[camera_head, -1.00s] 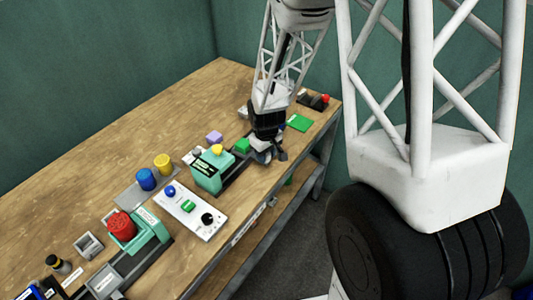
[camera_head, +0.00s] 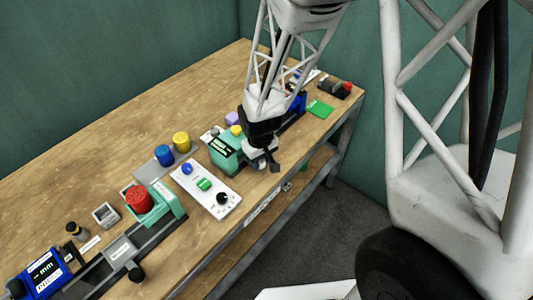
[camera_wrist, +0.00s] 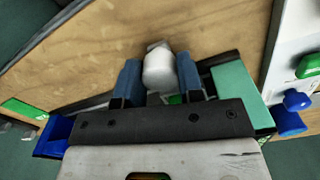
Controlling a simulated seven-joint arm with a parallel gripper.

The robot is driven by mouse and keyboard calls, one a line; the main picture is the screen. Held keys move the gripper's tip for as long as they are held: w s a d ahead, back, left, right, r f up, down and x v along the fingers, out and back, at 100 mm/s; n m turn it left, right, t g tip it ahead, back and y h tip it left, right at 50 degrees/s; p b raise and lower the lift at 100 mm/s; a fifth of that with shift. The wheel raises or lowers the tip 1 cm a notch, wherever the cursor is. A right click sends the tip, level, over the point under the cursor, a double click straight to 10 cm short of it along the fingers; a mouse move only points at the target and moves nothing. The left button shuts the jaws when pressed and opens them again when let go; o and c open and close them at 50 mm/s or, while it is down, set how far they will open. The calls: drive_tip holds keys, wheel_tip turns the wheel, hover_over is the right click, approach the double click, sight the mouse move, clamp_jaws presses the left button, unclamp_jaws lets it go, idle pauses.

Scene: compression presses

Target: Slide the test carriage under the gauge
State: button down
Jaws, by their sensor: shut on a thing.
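My gripper (camera_head: 262,160) is low at the front edge of the right-hand dark track (camera_head: 290,122), just right of the teal housing with a yellow knob (camera_head: 225,150). In the wrist view, its blue fingers (camera_wrist: 158,66) are shut on a white rounded knob (camera_wrist: 159,72), seemingly the test carriage's handle. A sliver of green (camera_wrist: 176,99) shows behind it; most of the carriage is hidden by my gripper and the housing. The teal housing (camera_wrist: 238,85) is close beside my right finger in that view. I cannot tell which part is the gauge.
A blue block (camera_head: 299,102) stands at the track's far end, with a green pad (camera_head: 320,109) nearby. Left are a white button panel (camera_head: 215,202), blue and yellow cylinders (camera_head: 164,156), and a second track with a grey carriage (camera_head: 121,250) and red-topped teal housing (camera_head: 165,199).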

drive_tip(key=shift+s+a, duration=0.15)
drive_tip(key=shift+s, duration=0.05)
drive_tip(key=c, duration=0.8)
unclamp_jaws()
drive_tip(key=shift+o, duration=0.2)
drive_tip(key=shift+r, duration=0.15)
drive_tip(key=shift+r, duration=3.75)
